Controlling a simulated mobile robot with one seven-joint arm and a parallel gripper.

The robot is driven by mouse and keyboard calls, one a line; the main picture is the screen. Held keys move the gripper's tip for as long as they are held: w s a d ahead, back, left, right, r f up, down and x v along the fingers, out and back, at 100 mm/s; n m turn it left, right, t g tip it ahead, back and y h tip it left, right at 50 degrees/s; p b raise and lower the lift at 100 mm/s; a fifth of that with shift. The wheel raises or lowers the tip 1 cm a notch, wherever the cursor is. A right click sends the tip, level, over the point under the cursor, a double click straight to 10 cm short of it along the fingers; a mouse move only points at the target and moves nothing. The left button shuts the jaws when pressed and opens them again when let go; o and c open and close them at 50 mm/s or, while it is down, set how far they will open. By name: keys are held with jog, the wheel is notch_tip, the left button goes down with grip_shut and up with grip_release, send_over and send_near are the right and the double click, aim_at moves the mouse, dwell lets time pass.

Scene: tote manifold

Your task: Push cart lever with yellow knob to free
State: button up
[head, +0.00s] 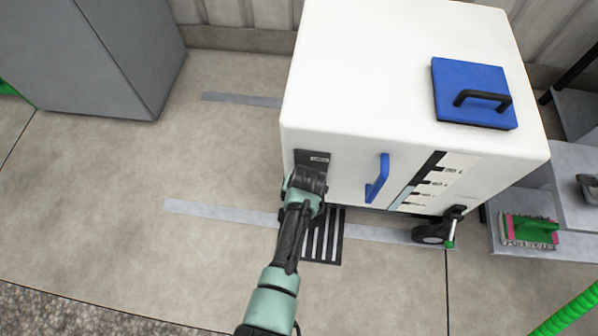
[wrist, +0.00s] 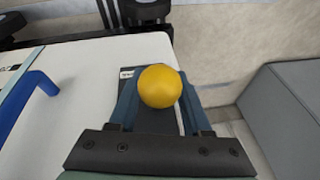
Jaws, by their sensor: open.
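The white cart (head: 395,75) stands in front of me, with a dark plate (head: 312,158) at the left of its front face. In the wrist view the yellow knob (wrist: 160,86) shows as a round ball in front of this plate. My gripper (head: 308,182) is open at the plate, and its two fingers lie on either side of the knob in the wrist view. I cannot tell whether a finger touches the knob. My arm hides the knob and the lever in the head view. The lever's shaft is hidden behind the knob in the wrist view.
A blue handle (head: 377,177) sticks out of the cart's front, right of my gripper. A blue lidded panel (head: 473,92) lies on top. A black caster (head: 432,233) is at the lower right. A grey cabinet (head: 110,50) stands at left. The floor between is clear.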

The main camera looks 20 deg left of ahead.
jog(key=p+v, duration=0.5)
jog(key=v, duration=0.7)
jog(key=shift+s+r+p, duration=0.2)
jog(key=shift+r+p, duration=0.1)
jog(key=shift+p, duration=0.1)
